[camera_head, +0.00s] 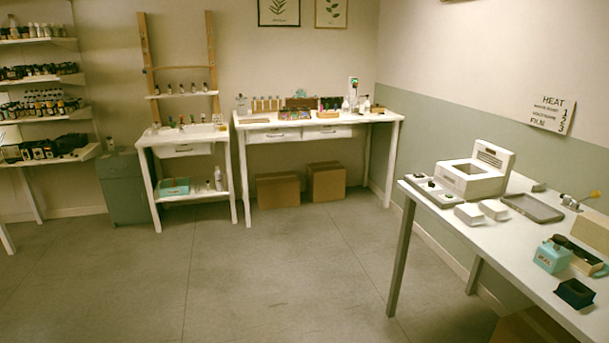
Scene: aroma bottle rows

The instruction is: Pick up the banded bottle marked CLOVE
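No bottle can be picked out as the banded one marked CLOVE, because the labels are too small to read from here. Rows of small bottles (43,107) fill the wall shelves at the far left. A few small dark bottles (181,88) stand on the upper shelf of the wooden ladder stand. More bottles (181,121) stand on the white stand below it. Several amber bottles (265,104) stand in a row on the back table. Neither of my grippers shows in the head view.
The back table (256,122) has cardboard boxes (278,190) under it. A grey cabinet (124,188) stands between the shelves and white stand. A white table (525,228) at right holds a white machine (475,175) and trays. The middle floor (250,260) is clear.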

